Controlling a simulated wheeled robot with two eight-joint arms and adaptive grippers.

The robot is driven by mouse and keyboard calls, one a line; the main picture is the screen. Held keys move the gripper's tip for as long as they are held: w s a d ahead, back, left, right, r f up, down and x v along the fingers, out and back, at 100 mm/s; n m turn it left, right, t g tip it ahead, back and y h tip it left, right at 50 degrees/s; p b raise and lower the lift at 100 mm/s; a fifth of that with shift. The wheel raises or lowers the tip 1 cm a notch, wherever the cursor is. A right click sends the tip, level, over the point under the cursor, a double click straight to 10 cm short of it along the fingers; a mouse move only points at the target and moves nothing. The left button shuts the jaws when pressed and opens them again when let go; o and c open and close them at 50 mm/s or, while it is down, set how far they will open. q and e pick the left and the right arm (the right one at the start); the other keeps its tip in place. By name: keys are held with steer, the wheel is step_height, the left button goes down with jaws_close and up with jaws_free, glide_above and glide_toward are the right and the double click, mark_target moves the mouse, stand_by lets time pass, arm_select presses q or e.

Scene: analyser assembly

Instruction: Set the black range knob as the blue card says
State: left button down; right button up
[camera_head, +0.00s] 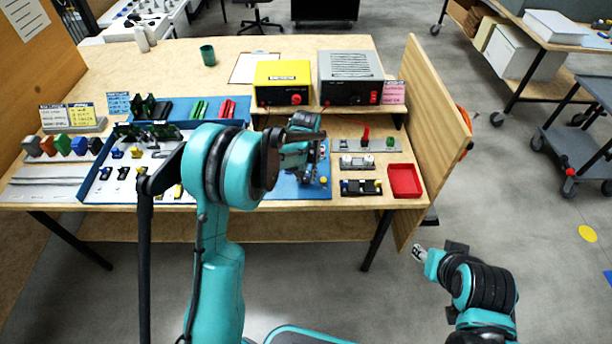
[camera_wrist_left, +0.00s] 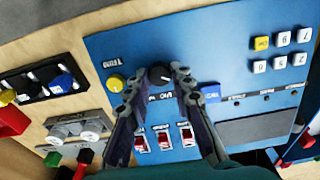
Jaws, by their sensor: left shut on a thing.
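The black range knob (camera_wrist_left: 158,73) is on the blue analyser panel (camera_wrist_left: 105,45) in the left wrist view, above a row of red rocker switches (camera_wrist_left: 163,137). My left gripper (camera_wrist_left: 157,84) is over the panel with one finger on each side of the knob, shut on it. In the head view my left gripper (camera_head: 303,150) reaches over the panel (camera_head: 284,190), and the arm hides much of it. The blue card (camera_head: 118,103) stands at the back left; its writing is too small to read.
A yellow box (camera_head: 282,82) and a grey box (camera_head: 350,78) stand on a shelf behind the panel. A red tray (camera_head: 404,180) is at the right, near an upright wooden board (camera_head: 435,130). A yellow knob (camera_wrist_left: 115,83) sits close to the left finger.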

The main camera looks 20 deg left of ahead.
stand_by(0.5)
arm_select(q)
steer(key=c, duration=1.3)
jaws_free()
step_height(320, 180, up, 12)
steer(key=s, duration=0.1)
steer(key=shift+d, duration=0.15)
steer(key=shift+s, duration=0.15)
steer(key=s+r+m+t, duration=0.25)
steer(key=s+r, duration=0.45)
steer(key=s, duration=0.6)
steer(key=s+f+t, duration=0.2)
steer(key=s+t, duration=0.1)
steer(key=s, duration=0.9)
steer(key=shift+a+f+m, duration=0.35)
steer(key=shift+f, duration=0.05)
